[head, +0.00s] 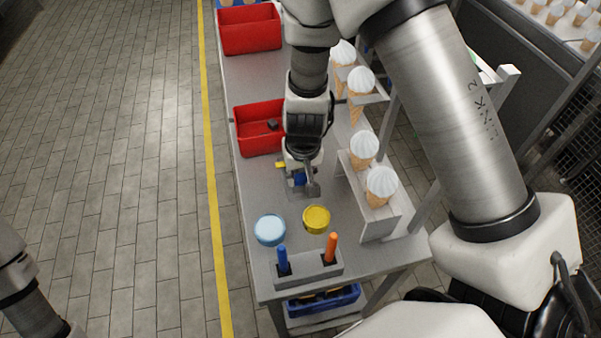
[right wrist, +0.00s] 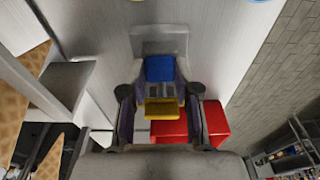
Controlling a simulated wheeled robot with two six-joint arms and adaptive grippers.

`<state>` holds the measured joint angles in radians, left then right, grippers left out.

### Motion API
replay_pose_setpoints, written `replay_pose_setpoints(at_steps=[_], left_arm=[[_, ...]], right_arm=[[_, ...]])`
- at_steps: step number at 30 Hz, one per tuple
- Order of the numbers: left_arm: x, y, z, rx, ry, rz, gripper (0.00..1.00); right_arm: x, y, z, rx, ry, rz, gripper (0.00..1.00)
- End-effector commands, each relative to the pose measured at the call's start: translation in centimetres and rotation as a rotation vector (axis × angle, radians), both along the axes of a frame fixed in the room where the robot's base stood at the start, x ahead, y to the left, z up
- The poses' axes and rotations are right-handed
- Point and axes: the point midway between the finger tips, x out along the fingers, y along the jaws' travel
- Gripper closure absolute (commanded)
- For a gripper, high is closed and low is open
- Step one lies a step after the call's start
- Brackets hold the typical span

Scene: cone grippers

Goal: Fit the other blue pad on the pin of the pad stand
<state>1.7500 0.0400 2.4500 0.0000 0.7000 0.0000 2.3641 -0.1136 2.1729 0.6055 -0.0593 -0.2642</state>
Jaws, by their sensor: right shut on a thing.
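My right gripper (head: 298,168) reaches down over the middle of the table, just beyond the two round tins. In the right wrist view its fingers (right wrist: 160,88) are closed in around a blue pad (right wrist: 160,68), which shows as a small blue block; it also shows in the head view (head: 299,179). A yellow piece (right wrist: 160,108) lies just below the blue pad in the wrist view. A grey metal piece (right wrist: 158,38), which may be the pad stand, sits beyond the pad. Its pin is hidden. My left gripper is out of view; only part of its arm shows.
A light blue tin (head: 270,230), a yellow tin (head: 316,218) and a holder (head: 306,268) with blue and orange handles stand at the near end. A red bin (head: 243,130) lies beyond the gripper. A cone rack (head: 378,222) stands close on the right.

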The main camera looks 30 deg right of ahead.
Motion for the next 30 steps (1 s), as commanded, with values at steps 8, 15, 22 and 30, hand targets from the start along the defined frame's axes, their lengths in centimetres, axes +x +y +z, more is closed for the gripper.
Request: replay_pose_setpoints(at_steps=[8, 15, 22, 30], left_arm=[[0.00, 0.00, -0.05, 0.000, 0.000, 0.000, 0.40], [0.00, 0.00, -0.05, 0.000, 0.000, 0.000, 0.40], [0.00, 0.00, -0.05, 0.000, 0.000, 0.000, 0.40], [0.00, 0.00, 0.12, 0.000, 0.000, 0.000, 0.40]], right_arm=[[0.00, 0.00, -0.04, 0.000, 0.000, 0.000, 0.87], [0.00, 0.00, -0.05, 0.000, 0.000, 0.000, 0.40], [0.00, 0.00, -0.05, 0.000, 0.000, 0.000, 0.23], [0.00, 0.00, 0.13, 0.000, 0.000, 0.000, 0.23]])
